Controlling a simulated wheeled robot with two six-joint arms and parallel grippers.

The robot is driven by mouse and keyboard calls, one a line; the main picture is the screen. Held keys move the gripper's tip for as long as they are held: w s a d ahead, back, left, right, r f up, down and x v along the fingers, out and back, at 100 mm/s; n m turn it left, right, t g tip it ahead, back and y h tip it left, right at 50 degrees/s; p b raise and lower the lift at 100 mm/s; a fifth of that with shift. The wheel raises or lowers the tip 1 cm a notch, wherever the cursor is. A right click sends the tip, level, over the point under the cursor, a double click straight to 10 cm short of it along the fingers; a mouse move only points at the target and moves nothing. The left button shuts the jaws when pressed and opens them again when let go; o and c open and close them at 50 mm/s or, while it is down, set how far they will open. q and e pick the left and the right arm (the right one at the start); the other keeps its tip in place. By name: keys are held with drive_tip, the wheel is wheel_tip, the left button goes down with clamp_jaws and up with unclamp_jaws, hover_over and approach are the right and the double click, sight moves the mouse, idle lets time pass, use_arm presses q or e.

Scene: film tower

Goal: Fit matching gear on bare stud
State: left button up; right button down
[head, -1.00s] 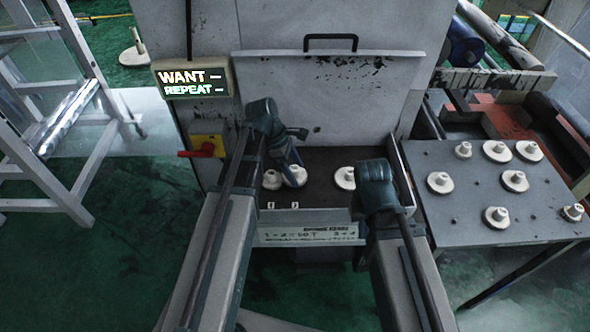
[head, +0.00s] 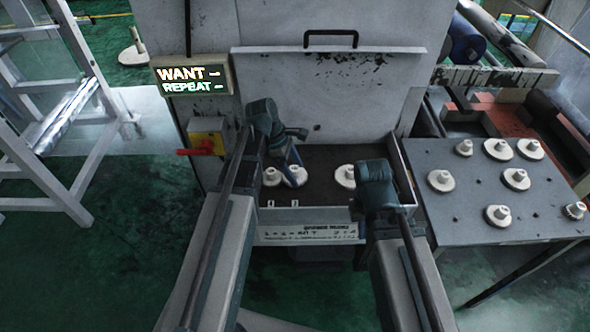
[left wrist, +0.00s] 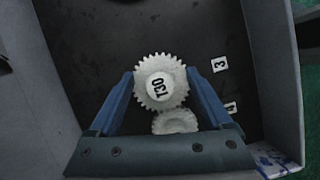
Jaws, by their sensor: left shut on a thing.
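My left gripper (head: 295,168) is down in the grey tray of the machine. In the left wrist view its blue fingers are shut on a white toothed gear marked T30 (left wrist: 160,82). I cannot tell whether this gear is raised or seated. A second white gear (left wrist: 175,122) lies close beside it, partly covered by the gripper; in the head view it is the left gear (head: 271,177). Another white gear (head: 345,176) stands further right in the tray, beside my right arm. My right gripper is hidden behind its own arm. No bare stud shows clearly.
A side table (head: 465,215) at the right bears several white hubbed gears, one of them (head: 440,181) near its left edge. A lit sign (head: 192,76) reads WANT and REPEAT. A red-handled switch (head: 203,147) is on the machine's left. Small number labels (left wrist: 219,64) mark the tray.

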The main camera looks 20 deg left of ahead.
use_arm(q)
drive_tip(key=shift+f+b, duration=0.45)
drive_tip(key=o, duration=1.2)
drive_tip(key=p+v, duration=1.2)
drive_tip(key=v, duration=0.2)
drive_tip(key=shift+w+f+p, duration=0.1)
drive_tip(key=shift+p, duration=0.3)
